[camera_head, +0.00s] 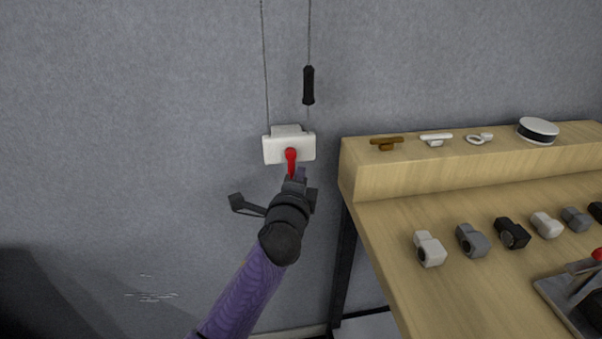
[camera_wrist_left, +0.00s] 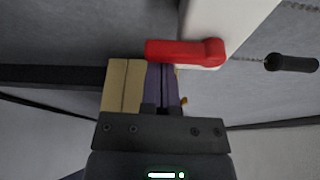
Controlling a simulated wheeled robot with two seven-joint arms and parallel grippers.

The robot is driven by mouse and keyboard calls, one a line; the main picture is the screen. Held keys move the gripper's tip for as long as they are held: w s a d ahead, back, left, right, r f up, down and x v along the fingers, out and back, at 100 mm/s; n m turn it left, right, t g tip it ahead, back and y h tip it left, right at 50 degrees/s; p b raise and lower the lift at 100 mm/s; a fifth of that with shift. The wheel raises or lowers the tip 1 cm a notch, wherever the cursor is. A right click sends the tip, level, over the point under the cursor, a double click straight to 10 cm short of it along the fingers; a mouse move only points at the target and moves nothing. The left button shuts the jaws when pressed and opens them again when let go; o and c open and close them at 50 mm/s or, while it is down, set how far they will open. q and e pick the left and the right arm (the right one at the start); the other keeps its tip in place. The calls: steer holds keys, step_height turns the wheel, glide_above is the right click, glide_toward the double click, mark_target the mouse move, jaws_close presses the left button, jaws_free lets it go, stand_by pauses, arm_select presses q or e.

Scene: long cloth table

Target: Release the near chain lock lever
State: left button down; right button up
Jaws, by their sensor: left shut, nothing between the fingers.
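The chain lock is a white box (camera_head: 276,150) on the grey wall; its white side also shows in the left wrist view (camera_wrist_left: 235,22). Its red lever (camera_head: 291,158) hangs down from a round pivot on the front face. In the left wrist view the red lever (camera_wrist_left: 183,51) lies across the view just beyond my fingertips. My left gripper (camera_head: 300,175) is shut and empty, at the lever's lower end. Its purple fingers (camera_wrist_left: 160,82) are together; I cannot tell whether they touch the lever. My right gripper is not in view.
Two chains run up from the lock; the right one carries a black handle (camera_head: 308,85), also in the wrist view (camera_wrist_left: 291,63). A wooden table (camera_head: 400,290) with a raised shelf (camera_head: 450,172) holding small fittings stands to the right. Bare wall lies left of the lock.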

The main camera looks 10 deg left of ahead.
arm_select(q)
steer(key=a+m+g+y+p, duration=0.1)
steer(key=m+p, duration=0.2)
steer(key=p, duration=0.2)
steer(key=s+a+m+g+y+p, duration=0.1)
steer(key=m+p, duration=0.3)
steer(key=p, duration=0.1)
steer(key=a+r+m+g+y+p, duration=0.1)
steer(key=a+m+p, duration=0.1)
steer(key=p, duration=0.3)
steer(key=shift+s+r+m+g, duration=0.1)
steer(key=shift+s+m+g, duration=0.3)
steer(key=shift+m, duration=0.4)
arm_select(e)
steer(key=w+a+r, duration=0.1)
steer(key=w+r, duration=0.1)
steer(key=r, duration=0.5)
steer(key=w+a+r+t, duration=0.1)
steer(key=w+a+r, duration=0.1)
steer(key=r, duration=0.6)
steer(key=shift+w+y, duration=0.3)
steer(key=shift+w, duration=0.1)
arm_select(q)
steer(key=shift+w, duration=0.1)
steer(key=shift+w+d+r, duration=0.25)
steer(key=shift+d+r, duration=0.05)
steer(key=shift+d, duration=0.35)
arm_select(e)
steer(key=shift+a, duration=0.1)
